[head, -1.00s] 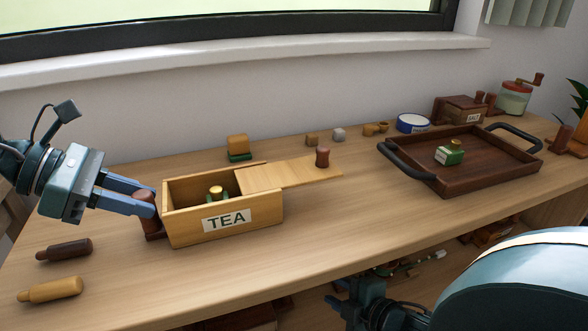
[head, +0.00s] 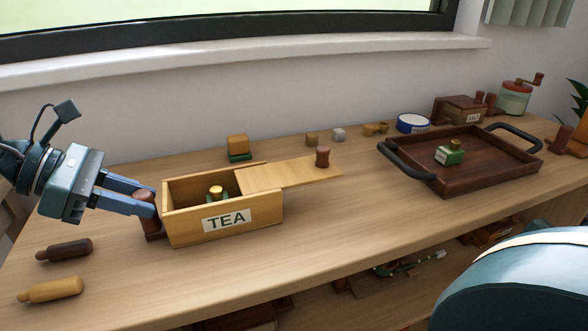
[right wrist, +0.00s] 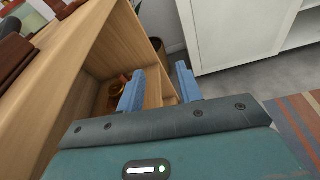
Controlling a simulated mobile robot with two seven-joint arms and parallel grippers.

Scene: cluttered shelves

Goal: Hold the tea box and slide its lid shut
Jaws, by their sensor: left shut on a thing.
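The light wooden tea box (head: 183,227) stands on the worktop, left of the middle, with a TEA label on its front. The left part of the box is open, and a green item with a yellow top (head: 215,192) shows inside. My left gripper (head: 148,203) is shut on the dark brown post handle at the box's left end. My right gripper (right wrist: 158,88) is open and empty, beside the counter in the right wrist view.
Two bottle-shaped pieces, dark (head: 64,250) and yellow (head: 50,290), lie at the front left. Small blocks stand behind the box. The worktop in front of the tray is clear.

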